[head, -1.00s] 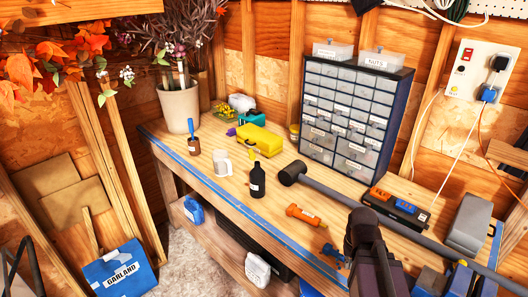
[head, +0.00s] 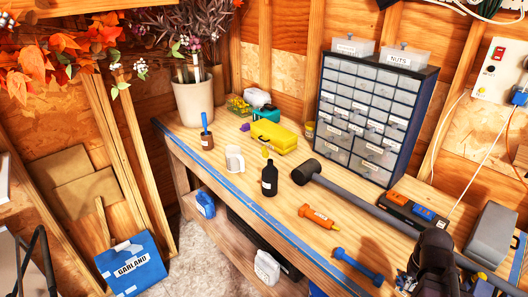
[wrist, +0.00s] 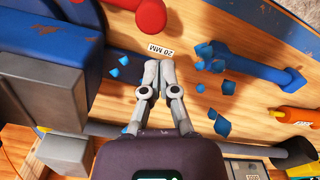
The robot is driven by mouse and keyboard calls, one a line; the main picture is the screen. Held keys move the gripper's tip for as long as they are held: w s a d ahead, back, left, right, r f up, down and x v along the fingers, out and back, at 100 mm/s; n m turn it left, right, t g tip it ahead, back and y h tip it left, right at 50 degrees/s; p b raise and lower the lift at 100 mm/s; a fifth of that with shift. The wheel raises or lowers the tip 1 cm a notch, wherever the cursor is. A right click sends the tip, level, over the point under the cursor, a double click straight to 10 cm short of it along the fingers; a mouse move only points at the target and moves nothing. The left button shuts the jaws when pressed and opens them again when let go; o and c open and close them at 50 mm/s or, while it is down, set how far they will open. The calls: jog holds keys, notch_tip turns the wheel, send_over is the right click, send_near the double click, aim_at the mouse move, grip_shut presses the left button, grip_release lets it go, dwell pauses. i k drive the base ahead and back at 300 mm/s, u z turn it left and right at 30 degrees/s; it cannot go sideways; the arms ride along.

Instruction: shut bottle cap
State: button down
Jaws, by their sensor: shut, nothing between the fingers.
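The dark bottle (head: 270,181) stands upright on the workbench in the head view, with a white label on its side. A small yellow piece (head: 265,152) shows at its top; I cannot tell whether this is the cap or how it sits. The bottle is not in the wrist view. My gripper (wrist: 162,68) is shut and empty, over the right part of the bench near a "20 MM" label. In the head view my wrist is at the lower right, well apart from the bottle, and the fingertips are hard to make out.
A white mug (head: 234,160) stands left of the bottle, a yellow case (head: 275,137) behind it. A black mallet (head: 306,172) lies to its right, with an orange tool (head: 317,216) and a blue tool (head: 358,265) nearer me. The drawer cabinet (head: 365,115) stands behind.

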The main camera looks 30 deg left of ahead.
aim_at(265, 153)
jog(key=z, duration=0.3)
jog(key=k, duration=0.5)
jog(key=u, duration=1.3)
jog(key=i, duration=1)
jog(key=u, duration=0.05)
